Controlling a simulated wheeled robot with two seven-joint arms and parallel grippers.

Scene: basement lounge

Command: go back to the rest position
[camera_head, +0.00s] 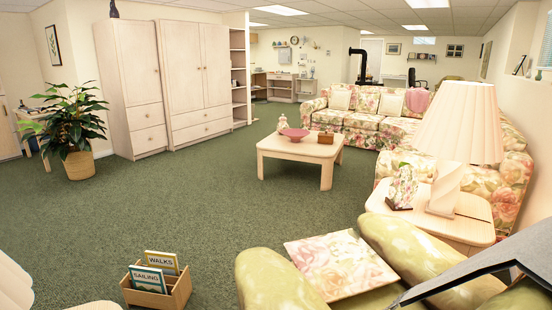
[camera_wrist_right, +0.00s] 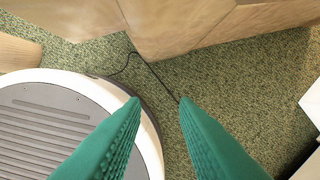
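My right gripper (camera_wrist_right: 160,100) shows in the right wrist view as two green ridged fingers. They are spread apart with nothing between them but carpet and a thin dark cable. The round white and grey base below them at the left looks like my own. Neither gripper can be made out in the head view, and my left gripper is not seen in either view.
A wooden furniture piece (camera_wrist_right: 185,20) is close in the wrist view. The head view shows a book box (camera_head: 158,292), an armchair (camera_head: 275,280), a side table (camera_head: 455,229) with a lamp (camera_head: 462,120), and a coffee table (camera_head: 290,149). Green carpet (camera_head: 200,205) lies open mid-room.

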